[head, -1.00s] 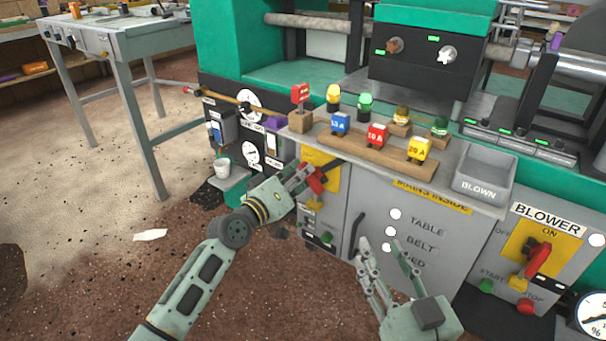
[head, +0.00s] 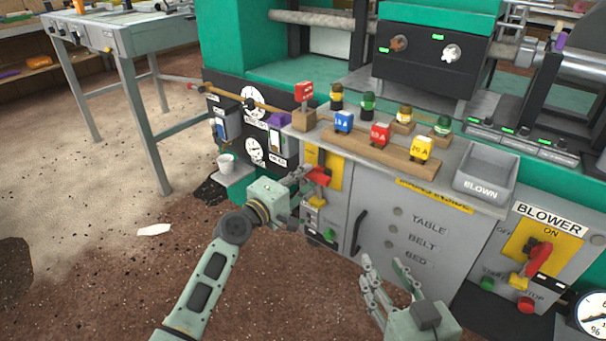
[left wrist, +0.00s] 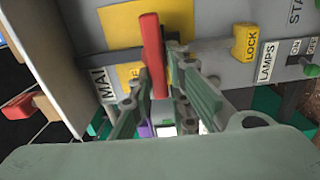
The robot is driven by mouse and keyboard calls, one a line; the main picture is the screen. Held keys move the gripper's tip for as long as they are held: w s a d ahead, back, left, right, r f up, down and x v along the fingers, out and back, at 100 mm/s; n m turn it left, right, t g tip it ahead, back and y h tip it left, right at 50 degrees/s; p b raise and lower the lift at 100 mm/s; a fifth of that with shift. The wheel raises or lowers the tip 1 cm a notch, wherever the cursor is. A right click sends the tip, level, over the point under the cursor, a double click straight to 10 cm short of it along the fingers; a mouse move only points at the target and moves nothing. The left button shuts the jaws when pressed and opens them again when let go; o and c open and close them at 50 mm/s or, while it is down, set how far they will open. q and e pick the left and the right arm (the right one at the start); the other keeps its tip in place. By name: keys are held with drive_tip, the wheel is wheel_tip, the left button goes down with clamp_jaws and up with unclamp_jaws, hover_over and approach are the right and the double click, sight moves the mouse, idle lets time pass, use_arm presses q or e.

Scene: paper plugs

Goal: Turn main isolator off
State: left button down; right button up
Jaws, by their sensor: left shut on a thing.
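The main isolator's red handle (head: 318,176) is on a yellow plate (head: 335,172) on the left of the grey cabinet front. In the head view it lies nearly level. My left gripper (head: 302,177) is at the handle and shut on it. In the left wrist view the red handle (left wrist: 152,55) stands between the two fingers, beside a partly hidden label starting "MAI". My right gripper (head: 388,265) is open and empty, low in front of the cabinet doors. The three round lamps beside TABLE, BELT and BED, such as the top one (head: 397,212), are dark.
A yellow LOCK tab (left wrist: 245,42) and a LAMPS switch are close to the isolator. A wooden rack (head: 380,155) of coloured plugs and a grey BLOWN bin (head: 485,172) stand on the ledge above. The blower's red handle (head: 538,260) is at the right. Open floor lies left.

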use_arm(q)
drive_tip(key=shift+r+n, duration=0.1)
drive_tip(key=shift+n, duration=0.2)
drive_tip(key=c, duration=1.7)
unclamp_jaws()
drive_tip(key=v, duration=1.2)
